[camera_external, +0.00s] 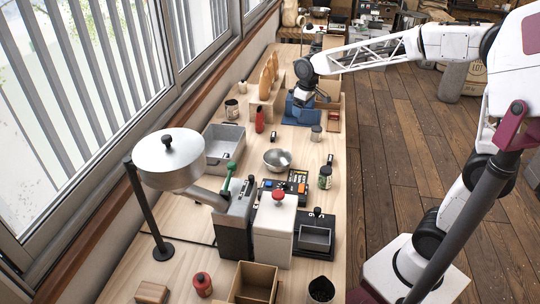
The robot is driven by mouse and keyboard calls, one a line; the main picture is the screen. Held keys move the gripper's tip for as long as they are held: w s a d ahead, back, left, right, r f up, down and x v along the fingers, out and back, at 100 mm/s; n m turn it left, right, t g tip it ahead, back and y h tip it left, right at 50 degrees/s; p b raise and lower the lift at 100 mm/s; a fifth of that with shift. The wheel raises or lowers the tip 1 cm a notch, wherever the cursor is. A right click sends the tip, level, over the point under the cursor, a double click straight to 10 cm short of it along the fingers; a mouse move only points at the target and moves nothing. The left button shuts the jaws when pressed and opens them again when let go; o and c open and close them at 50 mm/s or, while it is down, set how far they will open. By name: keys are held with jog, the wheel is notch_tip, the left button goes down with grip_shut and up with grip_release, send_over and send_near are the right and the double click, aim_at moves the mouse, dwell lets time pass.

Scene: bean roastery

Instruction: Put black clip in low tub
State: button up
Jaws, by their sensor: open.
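The low tub is probably the grey open rectangular tub (238,145) on the bench by the window; its inside looks empty. My gripper (301,103) is at the far part of the bench, over or just by a blue object, away from the tub and both black objects. It is open; its fingertips are hard to make out.
A metal bowl (277,159), a dark jar (325,177) and a red bottle (259,121) stand around mid-bench. A blue stand (296,118) is by my gripper. A roaster with a pale drum (170,160) and machines fill the near part.

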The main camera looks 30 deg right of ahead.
jog(key=s+d+f+m, duration=0.1)
jog(key=s+d, duration=0.4)
jog(key=s, duration=0.6)
jog(key=s+d+f+m, duration=0.2)
jog(key=s+d, duration=0.3)
jog(key=s, duration=0.6)
jog(key=s+d+f+m+t, duration=0.1)
jog(key=s+d, duration=0.4)
jog(key=s, duration=0.6)
jog(key=shift+s+f+m, duration=0.3)
jog(key=shift+m, duration=0.1)
